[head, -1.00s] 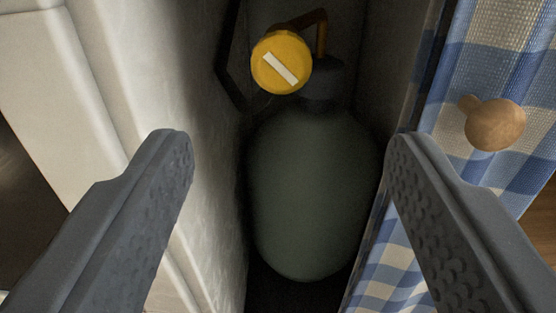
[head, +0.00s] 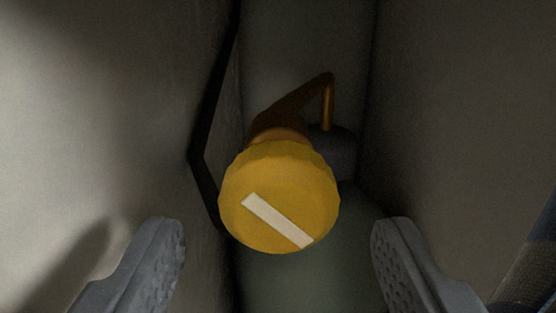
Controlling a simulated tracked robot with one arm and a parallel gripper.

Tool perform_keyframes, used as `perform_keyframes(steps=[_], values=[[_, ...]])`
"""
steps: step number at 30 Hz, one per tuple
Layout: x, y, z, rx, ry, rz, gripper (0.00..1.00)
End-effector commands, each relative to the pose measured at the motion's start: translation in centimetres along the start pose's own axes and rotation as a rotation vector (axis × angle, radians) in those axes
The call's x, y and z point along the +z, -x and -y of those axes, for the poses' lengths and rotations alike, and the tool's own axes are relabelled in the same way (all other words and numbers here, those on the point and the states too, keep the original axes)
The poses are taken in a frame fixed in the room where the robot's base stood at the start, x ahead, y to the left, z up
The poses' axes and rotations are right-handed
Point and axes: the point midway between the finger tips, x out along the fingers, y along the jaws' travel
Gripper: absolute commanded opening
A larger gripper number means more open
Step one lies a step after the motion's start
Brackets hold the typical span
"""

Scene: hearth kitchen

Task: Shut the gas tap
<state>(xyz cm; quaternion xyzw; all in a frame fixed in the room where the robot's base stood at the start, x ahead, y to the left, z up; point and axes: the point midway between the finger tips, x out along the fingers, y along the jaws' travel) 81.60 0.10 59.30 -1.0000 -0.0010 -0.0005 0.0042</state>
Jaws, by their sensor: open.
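The gas tap is a round yellow knob (head: 270,185) with a pale bar across its face. The bar is slanted, running from upper left to lower right. A brown-orange pipe (head: 300,104) bends behind the knob and down to the dark top of a green gas bottle (head: 300,270). My gripper (head: 277,238) is open and empty. Its fingertips are to the lower left and lower right of the knob, with clear gaps on both sides. Most of the bottle is in shadow or hidden behind the knob.
I am in a narrow, dim recess. A pale wall (head: 90,110) stands close on the left, with a dark bent strip (head: 205,140) along it. A darker wall (head: 450,110) is on the right. A sliver of cloth shows at the lower right edge.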

Motion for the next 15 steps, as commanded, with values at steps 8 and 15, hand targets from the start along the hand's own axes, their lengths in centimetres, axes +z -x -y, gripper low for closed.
perform_keyframes(steps=[8, 15], values=[[0.0, -2.6, 0.0, 0.000, -0.001, -0.001, 0.59], [0.1, -3.1, 0.0, 0.000, 0.001, 0.003, 0.59]])
